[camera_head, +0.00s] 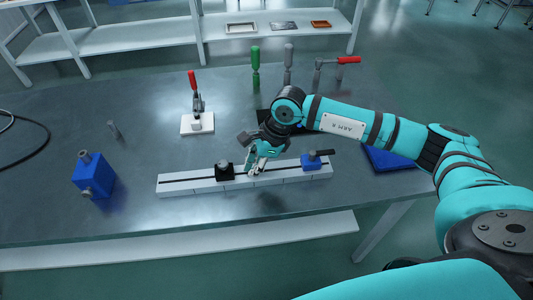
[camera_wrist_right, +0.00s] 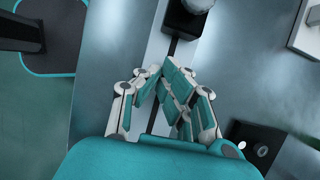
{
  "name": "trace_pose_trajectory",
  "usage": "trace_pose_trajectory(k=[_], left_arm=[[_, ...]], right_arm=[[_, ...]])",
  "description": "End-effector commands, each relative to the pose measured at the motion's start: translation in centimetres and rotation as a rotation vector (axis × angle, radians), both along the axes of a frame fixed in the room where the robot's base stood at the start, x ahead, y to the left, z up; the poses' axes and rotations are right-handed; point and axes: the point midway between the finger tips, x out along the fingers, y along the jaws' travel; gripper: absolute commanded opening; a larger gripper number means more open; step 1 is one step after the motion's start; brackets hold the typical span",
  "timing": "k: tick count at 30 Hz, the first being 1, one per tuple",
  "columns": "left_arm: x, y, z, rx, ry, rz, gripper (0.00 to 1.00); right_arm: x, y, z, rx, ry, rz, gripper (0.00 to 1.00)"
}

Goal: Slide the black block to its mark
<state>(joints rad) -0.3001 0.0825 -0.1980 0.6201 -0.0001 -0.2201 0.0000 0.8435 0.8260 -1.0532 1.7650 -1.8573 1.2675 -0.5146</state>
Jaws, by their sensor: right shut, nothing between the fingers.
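The black block (camera_head: 224,173) with a rounded grey knob sits on a white slotted rail (camera_head: 185,187) on the table. It also shows at the top of the right wrist view (camera_wrist_right: 187,18). A blue block (camera_head: 312,163) with a dark handle sits near the rail's right end. My right gripper (camera_head: 252,170) is just right of the black block, low over the rail, its fingers closed and empty. In the right wrist view the fingertips (camera_wrist_right: 172,78) meet over the dark slot, apart from the black block. Thin lines cross the rail's front; I cannot tell which is the mark.
A red-handled clamp (camera_head: 196,115) stands behind the rail. A blue box-shaped fixture (camera_head: 93,176) stands at left, near a small peg (camera_head: 114,130). Green (camera_head: 255,68) and grey (camera_head: 288,62) upright handles stand at the back. The table in front of the rail is clear.

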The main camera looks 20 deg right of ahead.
Motion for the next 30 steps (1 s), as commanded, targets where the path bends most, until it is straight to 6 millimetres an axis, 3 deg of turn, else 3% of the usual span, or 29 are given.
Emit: trace_pose_trajectory(k=[6, 16, 23, 30], left_arm=[[0.0, -0.1, 0.8, -0.001, 0.0, 0.0, 0.0], [-0.1, -0.3, 0.7, -0.004, 0.001, -0.001, 0.0], [-0.1, -0.4, -1.0, -0.005, 0.001, -0.002, 0.0], [0.0, -0.4, -0.8, -0.005, 0.001, -0.002, 0.0]], right_arm=[[0.5, 1.7, 0.1, -0.001, 0.001, -0.002, 0.0], [0.6, 1.8, 0.0, -0.002, 0.002, -0.003, 0.0], [0.9, 3.1, -0.4, 0.001, -0.001, -0.001, 0.0], [0.9, 3.2, 0.0, -0.001, 0.001, -0.002, 0.0]])
